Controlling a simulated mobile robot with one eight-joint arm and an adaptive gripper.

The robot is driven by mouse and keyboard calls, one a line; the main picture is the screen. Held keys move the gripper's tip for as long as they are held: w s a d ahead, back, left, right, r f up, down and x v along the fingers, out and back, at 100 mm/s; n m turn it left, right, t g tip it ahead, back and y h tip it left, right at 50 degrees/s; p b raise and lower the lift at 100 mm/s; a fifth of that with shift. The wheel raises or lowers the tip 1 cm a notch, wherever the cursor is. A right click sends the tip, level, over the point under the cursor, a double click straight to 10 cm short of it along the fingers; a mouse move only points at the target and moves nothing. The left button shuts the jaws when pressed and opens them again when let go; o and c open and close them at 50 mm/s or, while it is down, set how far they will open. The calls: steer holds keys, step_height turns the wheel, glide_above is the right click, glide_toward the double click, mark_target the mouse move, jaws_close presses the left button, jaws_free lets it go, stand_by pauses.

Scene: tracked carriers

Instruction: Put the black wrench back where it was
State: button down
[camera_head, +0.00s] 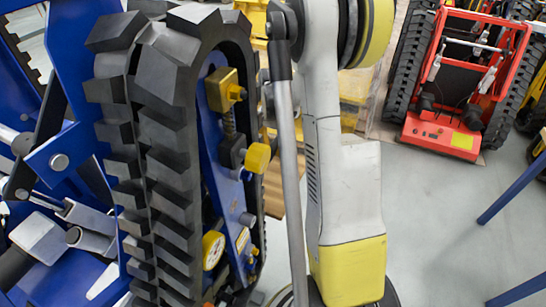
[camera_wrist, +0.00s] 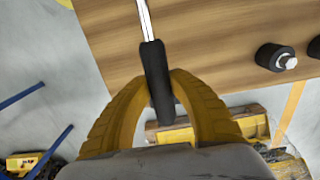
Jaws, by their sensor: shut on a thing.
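In the wrist view, my gripper (camera_wrist: 160,88) has its two yellow fingers closed on the black handle of a tool, which I take to be the black wrench (camera_wrist: 155,62). A bright metal shaft runs from the handle up past the top edge, so its far end is out of view. The tool shows over a wooden board or tabletop (camera_wrist: 210,30); I cannot tell whether it touches the wood. The head view shows my white and yellow arm, but not the gripper or the tool.
A black cylinder with a metal end (camera_wrist: 275,57) is on the wood, with another at the right edge. In the head view, a blue tracked carrier (camera_head: 165,150) stands close on the left. A red tracked carrier (camera_head: 440,132) stands back right. Blue bars (camera_head: 512,190) edge the right.

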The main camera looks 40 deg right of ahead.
step_height(320, 180, down, 2)
steer(key=shift+f+b, duration=0.25)
steer(key=shift+b, duration=0.15)
steer(key=shift+r, duration=0.15)
steer(key=c, duration=1.2)
jaws_free()
step_height(320, 180, up, 12)
steer(key=p, duration=0.4)
steer(key=shift+p, duration=0.4)
